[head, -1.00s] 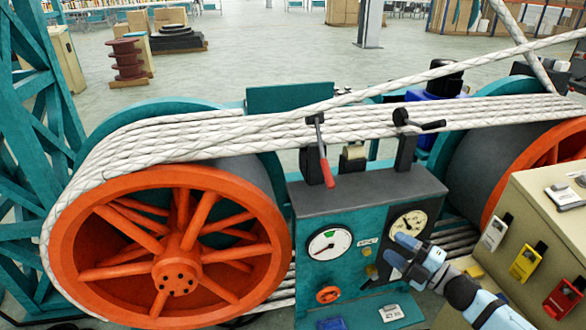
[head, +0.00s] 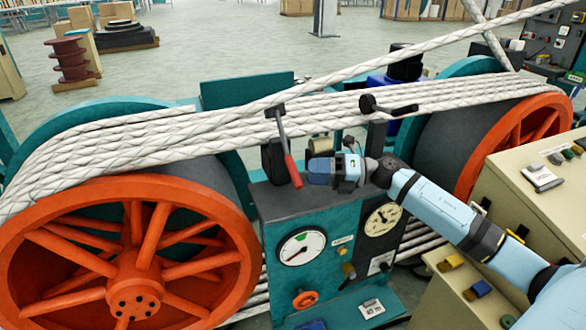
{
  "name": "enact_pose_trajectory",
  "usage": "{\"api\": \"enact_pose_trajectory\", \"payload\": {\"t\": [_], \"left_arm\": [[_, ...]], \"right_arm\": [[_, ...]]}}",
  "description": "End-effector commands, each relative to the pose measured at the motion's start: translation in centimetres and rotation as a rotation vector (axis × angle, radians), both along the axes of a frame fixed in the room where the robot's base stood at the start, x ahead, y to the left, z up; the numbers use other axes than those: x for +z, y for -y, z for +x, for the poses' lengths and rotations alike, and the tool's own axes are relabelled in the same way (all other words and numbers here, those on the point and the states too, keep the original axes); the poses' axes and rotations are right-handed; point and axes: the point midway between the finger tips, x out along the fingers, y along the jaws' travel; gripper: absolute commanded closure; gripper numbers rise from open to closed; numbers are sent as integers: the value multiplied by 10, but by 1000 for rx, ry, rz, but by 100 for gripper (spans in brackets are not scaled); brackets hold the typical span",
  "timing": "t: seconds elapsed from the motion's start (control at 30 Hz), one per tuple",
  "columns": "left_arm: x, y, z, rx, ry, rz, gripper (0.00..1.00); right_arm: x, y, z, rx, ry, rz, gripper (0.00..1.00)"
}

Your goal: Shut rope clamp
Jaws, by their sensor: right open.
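The rope clamp (head: 273,160) is a black upright piece on the control cabinet, beside the white braided rope (head: 330,118). Its lever has a red handle (head: 292,171) that slants down to the right, with its black top end in front of the rope strands. My right gripper (head: 318,171) is just right of the red handle, with its blue fingers pointing left towards it. It is open, and nothing shows between its fingers. I cannot tell whether it touches the handle. My left gripper is not in view.
An orange spoked wheel (head: 130,265) with wrapped rope fills the left, and another orange wheel (head: 530,135) is at the right. The teal cabinet with gauges (head: 300,247) stands below the clamp. A second black crank (head: 390,106) is behind my right arm. A beige console (head: 535,200) stands at the right.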

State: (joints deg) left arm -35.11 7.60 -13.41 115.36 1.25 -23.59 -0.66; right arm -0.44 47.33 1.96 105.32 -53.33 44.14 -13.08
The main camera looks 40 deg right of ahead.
Motion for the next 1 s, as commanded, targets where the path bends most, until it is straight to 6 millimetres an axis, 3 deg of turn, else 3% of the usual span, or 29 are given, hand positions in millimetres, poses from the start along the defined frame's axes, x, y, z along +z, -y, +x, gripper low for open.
{"api": "enact_pose_trajectory", "payload": {"t": [0.3,0.7,0.9,1.0], "left_arm": [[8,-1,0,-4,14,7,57],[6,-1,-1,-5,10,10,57],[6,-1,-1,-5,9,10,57],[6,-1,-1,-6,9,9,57]], "right_arm": [[1,-38,29,0,0,2,52],[-1,-43,33,-1,-2,1,52],[-1,-43,33,-1,-2,1,98],[-1,-43,33,-1,-2,1,100]]}}
